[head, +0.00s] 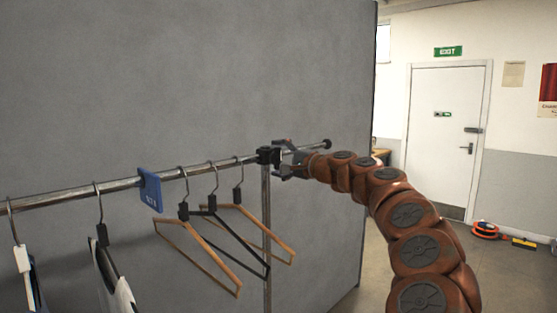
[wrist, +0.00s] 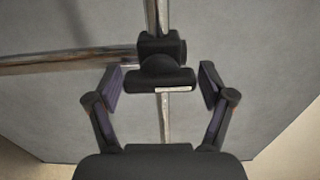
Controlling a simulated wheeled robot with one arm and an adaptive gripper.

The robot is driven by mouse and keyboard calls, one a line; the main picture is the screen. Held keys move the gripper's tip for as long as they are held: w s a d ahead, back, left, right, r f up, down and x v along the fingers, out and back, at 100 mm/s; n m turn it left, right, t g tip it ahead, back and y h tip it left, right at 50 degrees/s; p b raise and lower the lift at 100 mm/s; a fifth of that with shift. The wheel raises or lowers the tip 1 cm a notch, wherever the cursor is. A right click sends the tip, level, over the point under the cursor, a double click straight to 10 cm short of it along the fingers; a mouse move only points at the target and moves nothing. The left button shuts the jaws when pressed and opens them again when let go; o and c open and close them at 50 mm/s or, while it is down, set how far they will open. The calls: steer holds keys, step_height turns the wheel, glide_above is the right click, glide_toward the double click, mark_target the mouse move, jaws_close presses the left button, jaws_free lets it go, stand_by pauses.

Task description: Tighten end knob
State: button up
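The end knob (wrist: 160,77) is a black, wide-barred knob with a small white label. It sits on a black clamp (wrist: 162,46) where the chrome rail meets the upright post. In the head view the clamp (head: 267,155) shows at the rail's right part, and the knob is hard to make out there. My gripper (wrist: 162,82) is open, with one finger on each side of the knob. Gaps show between the fingers and the knob's ends. In the head view my gripper (head: 286,159) reaches the clamp from the right.
The rail (head: 75,195) runs left with a blue size tag (head: 150,189), several hangers (head: 205,257) and garments. Its right end has a dark cap (head: 327,144). A grey partition (head: 190,80) stands close behind. Open floor lies right, before a white door (head: 443,130).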

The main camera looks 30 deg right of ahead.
steer(key=shift+o, duration=0.6)
steer(key=v, duration=1.2)
